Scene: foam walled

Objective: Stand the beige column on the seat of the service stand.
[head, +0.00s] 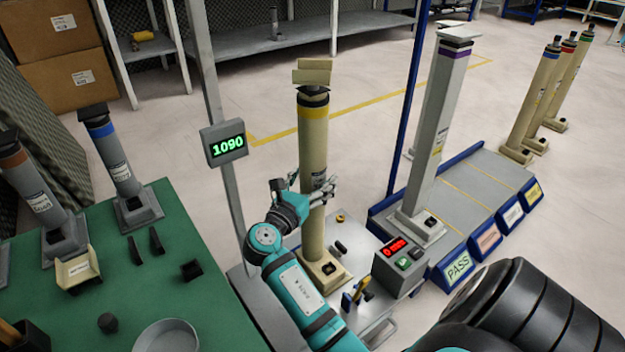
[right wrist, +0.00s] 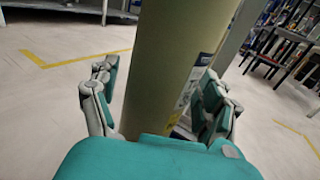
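The beige column (head: 313,150), with a yellow band near its top, stands upright. Its square foot is over the service stand (head: 372,318), a low grey stand at the middle bottom of the head view. The foot appears to rest there, but I cannot see the contact fully. My right gripper (head: 305,188) is around the column's middle. In the right wrist view the column (right wrist: 170,70) passes between the fingers of this gripper (right wrist: 160,92); they look spread, with a narrow gap at the left side. My left gripper is not in view.
A control box (head: 400,262) with a red display is right of the column. A grey purple-banded column (head: 437,130) stands on a blue-edged rack (head: 470,205). A green table (head: 170,250) holds more columns at left. A post with a green display (head: 225,143) stands close left.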

